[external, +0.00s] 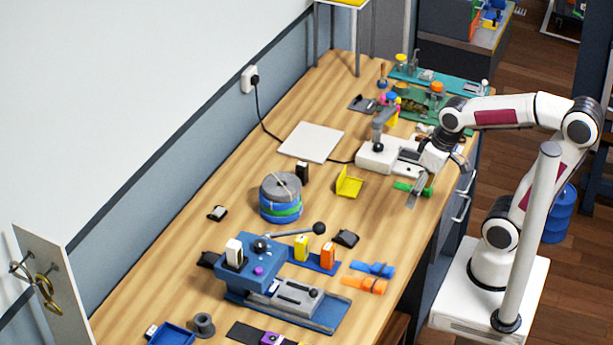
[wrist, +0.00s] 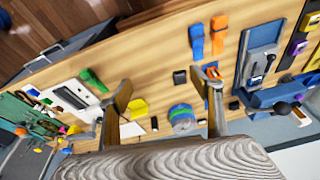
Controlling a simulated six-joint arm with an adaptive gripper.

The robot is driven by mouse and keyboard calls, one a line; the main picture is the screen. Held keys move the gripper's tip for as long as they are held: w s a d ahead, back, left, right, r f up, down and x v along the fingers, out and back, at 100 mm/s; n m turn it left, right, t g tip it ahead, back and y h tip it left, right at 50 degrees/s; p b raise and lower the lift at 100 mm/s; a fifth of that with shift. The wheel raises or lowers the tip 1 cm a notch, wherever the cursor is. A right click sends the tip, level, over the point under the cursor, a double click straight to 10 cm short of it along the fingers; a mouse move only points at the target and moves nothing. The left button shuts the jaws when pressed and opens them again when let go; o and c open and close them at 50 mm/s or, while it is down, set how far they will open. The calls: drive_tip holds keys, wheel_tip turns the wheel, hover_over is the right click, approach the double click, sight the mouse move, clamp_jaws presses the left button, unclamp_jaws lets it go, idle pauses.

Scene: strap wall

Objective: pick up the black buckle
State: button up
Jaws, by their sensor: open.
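A small black buckle-like piece (external: 346,238) lies on the wooden bench between the lever press and the orange and blue straps. It also shows in the wrist view (wrist: 180,77), between my fingertips in the picture but well beyond them. A second small dark piece (external: 217,213) lies left of the strap roll; I cannot tell for sure which is the black buckle. My gripper (external: 432,185) is open and empty, above the bench's right edge near the green piece. In the wrist view my gripper (wrist: 167,90) has its two fingers wide apart.
The blue lever press (external: 250,270), grey-and-blue strap roll (external: 281,196), yellow bracket (external: 348,182) and white machine (external: 375,157) stand on the bench. Blue (external: 372,269) and orange (external: 363,285) straps lie near the right edge. Bare wood surrounds the black piece.

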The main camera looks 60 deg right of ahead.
sight(346, 238)
drive_tip(key=w+f+m+g+y, duration=0.1)
drive_tip(key=w+f+m, duration=0.3)
drive_tip(key=w, duration=0.1)
drive_tip(key=w+f+m+g+y, duration=0.1)
drive_tip(key=w+f+m, duration=0.3)
drive_tip(key=w+m, duration=0.1)
drive_tip(key=w+d+f+m+g+y, duration=0.1)
drive_tip(key=w+f+m+y, duration=0.1)
drive_tip(key=w+f+m, duration=0.2)
drive_tip(key=shift+w+f+m, duration=0.25)
drive_tip(key=shift+w+m, duration=0.05)
drive_tip(key=shift+w, duration=0.45)
drive_tip(key=w+m, duration=0.2)
drive_tip(key=m, duration=0.1)
drive_tip(key=w+r+m, duration=0.1)
drive_tip(key=shift+a+m+t+y, duration=0.3)
drive_tip(key=shift+a, duration=0.05)
drive_tip(key=shift+x, duration=1.3)
